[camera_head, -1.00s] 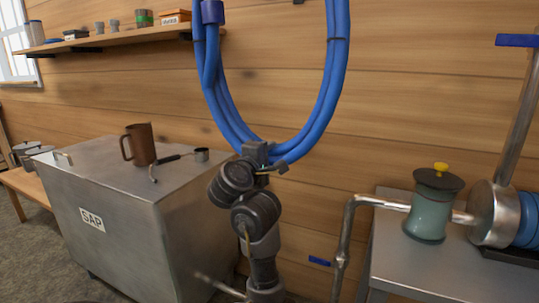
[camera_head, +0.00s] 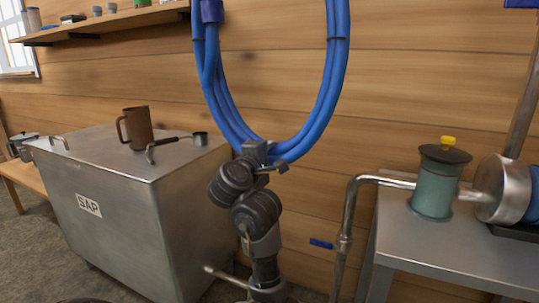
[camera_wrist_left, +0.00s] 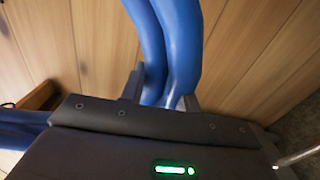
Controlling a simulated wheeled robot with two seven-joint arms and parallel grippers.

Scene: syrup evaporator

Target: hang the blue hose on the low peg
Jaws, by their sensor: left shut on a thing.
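The blue hose (camera_head: 328,100) is a large coil that hangs in a long loop in front of the plank wall in the head view. Its top is out of the frame. My left gripper (camera_head: 262,158) is shut on the bottom of the loop. In the left wrist view, the hose strands (camera_wrist_left: 170,50) run up from between the two fingers (camera_wrist_left: 160,93). A small blue peg-like piece (camera_head: 321,243) sits low on the wall, to the right of my left arm; I cannot tell for sure that it is the low peg. My right gripper is not in view.
A metal SAP tank (camera_head: 135,205) stands at left with a brown mug (camera_head: 138,127) and a ladle (camera_head: 175,145) on top. A metal bench (camera_head: 455,245) at right bears a green canister (camera_head: 434,185). A bent pipe (camera_head: 348,210) stands before it. A shelf (camera_head: 100,24) is above.

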